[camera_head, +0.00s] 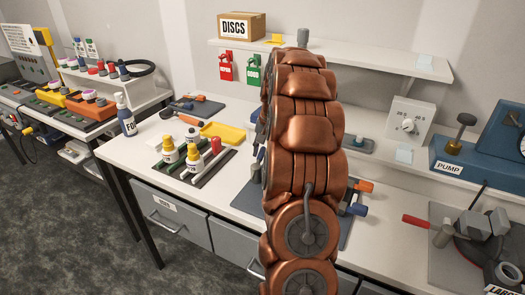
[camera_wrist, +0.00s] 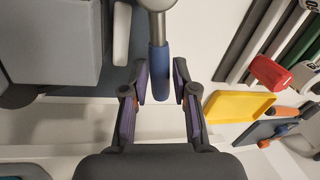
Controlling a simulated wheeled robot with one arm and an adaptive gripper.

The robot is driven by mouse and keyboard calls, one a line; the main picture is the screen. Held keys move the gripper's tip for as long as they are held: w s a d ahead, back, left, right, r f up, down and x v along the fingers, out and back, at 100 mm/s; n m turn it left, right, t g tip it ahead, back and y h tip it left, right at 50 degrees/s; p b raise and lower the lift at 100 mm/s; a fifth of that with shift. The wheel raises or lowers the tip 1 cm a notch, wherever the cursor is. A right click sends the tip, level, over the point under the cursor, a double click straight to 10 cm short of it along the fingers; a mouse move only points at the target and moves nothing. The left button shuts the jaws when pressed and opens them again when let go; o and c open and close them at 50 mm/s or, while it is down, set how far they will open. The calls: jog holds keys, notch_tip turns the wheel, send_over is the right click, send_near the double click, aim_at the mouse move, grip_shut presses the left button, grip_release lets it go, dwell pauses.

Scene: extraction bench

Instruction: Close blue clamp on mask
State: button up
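In the wrist view a blue clamp handle (camera_wrist: 160,72) hangs from a silver metal fitting (camera_wrist: 157,5) at the top edge. My gripper (camera_wrist: 160,90) is open, with its fingertips on either side of the blue handle's end and gaps showing on both sides. A large grey rounded block (camera_wrist: 50,40) is at the upper left, over a dark blue surface; I cannot tell if it is the mask. In the head view my copper arm hides most of that place. A blue handle (camera_head: 357,210) and an orange handle (camera_head: 363,186) show right of the arm; I cannot tell if this blue one is the same.
In the head view, bottles (camera_head: 168,150) stand left of my arm, and a blue pump (camera_head: 447,165) and a red-handled vise (camera_head: 480,228) are at the right.

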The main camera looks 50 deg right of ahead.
grip_shut()
dwell(0.3)
